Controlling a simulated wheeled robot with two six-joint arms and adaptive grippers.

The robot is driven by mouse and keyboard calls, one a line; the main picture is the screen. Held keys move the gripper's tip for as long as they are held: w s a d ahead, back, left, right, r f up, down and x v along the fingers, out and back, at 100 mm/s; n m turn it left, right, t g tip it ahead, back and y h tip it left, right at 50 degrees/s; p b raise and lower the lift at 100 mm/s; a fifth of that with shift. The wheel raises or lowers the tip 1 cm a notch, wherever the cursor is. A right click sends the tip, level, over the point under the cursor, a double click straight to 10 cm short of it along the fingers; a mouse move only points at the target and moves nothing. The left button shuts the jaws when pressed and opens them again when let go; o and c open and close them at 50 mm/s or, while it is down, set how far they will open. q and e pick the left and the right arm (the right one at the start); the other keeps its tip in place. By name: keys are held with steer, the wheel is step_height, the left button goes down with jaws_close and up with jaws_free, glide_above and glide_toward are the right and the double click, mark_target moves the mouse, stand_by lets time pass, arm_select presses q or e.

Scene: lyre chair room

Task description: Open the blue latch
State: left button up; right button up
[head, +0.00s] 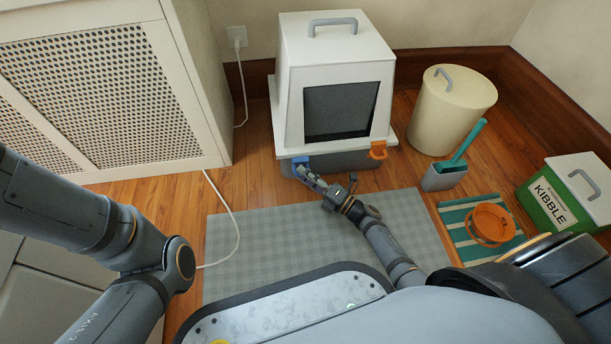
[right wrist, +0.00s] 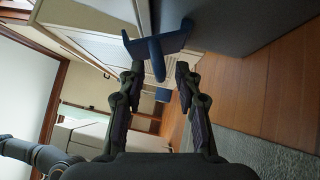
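The litter box has a white hood (head: 290,85) and a grey base (head: 345,160). The blue latch (head: 300,162) is at its left front, where hood and base meet; my gripper partly covers it in the head view. My right gripper (head: 308,178) reaches it from the front. In the right wrist view the blue latch (right wrist: 154,50) is T-shaped, and its stem points between the open fingertips (right wrist: 160,72). The left fingertip looks close to the stem and a gap shows at the right one; contact I cannot tell. My left arm is in view, but its gripper is not.
An orange latch (head: 378,150) is at the box's right front. A grey mat (head: 270,240) lies before the box. To the right are a cream bin (head: 450,110), a scoop holder (head: 443,178), an orange bowl (head: 490,223) and a kibble box (head: 550,200). A white cord (head: 232,215) crosses the floor.

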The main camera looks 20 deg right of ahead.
steer(key=v, duration=0.7)
steer(key=shift+s+d, duration=0.15)
steer(key=shift+c, duration=0.2)
steer(key=r+p, duration=0.1)
steer(key=p, duration=0.1)
steer(key=s+d+r+m+g+p, duration=0.1)
steer(key=p, duration=0.1)
steer(key=s+r+m+g+h+p, duration=0.1)
steer(key=p, duration=0.1)
steer(key=shift+d+r, duration=0.1)
steer(key=shift+d, duration=0.05)
steer(key=shift+c, duration=1.2)
steer(key=w+a+f+m+b, duration=0.1)
steer(key=w+a+b, duration=0.3)
steer(key=w, duration=0.3)
steer(key=shift+w+a+f+h, duration=0.35)
steer(key=shift+w+a+h, duration=0.05)
steer(key=shift+a, duration=0.3)
